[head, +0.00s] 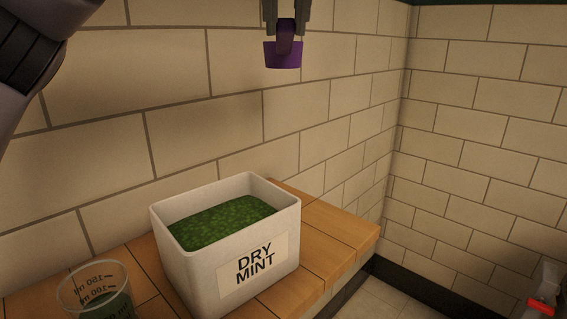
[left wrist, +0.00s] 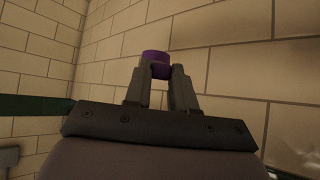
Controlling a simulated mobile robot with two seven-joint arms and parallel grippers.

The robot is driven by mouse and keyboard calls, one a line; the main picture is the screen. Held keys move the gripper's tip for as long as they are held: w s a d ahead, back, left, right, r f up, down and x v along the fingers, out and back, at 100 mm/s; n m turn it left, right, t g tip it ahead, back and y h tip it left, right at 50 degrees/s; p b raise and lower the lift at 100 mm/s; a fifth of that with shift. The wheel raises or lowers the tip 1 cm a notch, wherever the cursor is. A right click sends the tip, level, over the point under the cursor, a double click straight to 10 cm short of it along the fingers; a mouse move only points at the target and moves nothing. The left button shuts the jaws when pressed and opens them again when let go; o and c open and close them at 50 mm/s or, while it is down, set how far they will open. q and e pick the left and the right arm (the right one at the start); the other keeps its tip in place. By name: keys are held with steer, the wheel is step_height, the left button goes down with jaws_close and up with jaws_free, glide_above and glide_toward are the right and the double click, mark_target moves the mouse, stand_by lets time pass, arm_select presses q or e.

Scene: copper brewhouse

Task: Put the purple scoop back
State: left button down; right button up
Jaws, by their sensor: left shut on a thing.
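My left gripper (head: 287,22) shows at the top middle of the head view and is shut on the purple scoop (head: 283,55). The scoop hangs in the air, well above and apart from the bin below. In the left wrist view the purple scoop (left wrist: 156,57) sits between the fingertips of the left gripper (left wrist: 160,75). The white bin (head: 178,262) labelled DRY MINT stands on the wooden bench and holds green dried mint (head: 222,224). My right gripper is in neither view.
A clear measuring cup (head: 97,290) with dark green contents stands on the wooden bench (head: 330,236) left of the bin. A tiled wall (head: 200,115) rises close behind. The bench ends to the right of the bin. A grey and red object (head: 543,300) is at the lower right corner.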

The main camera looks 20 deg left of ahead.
arm_select(q)
steer(key=b, duration=0.4)
glide_above(286, 191)
step_height(286, 191, down, 15)
steer(key=shift+r, duration=0.1)
steer(key=shift+f, duration=2.25)
steer(key=shift+f+b, duration=0.55)
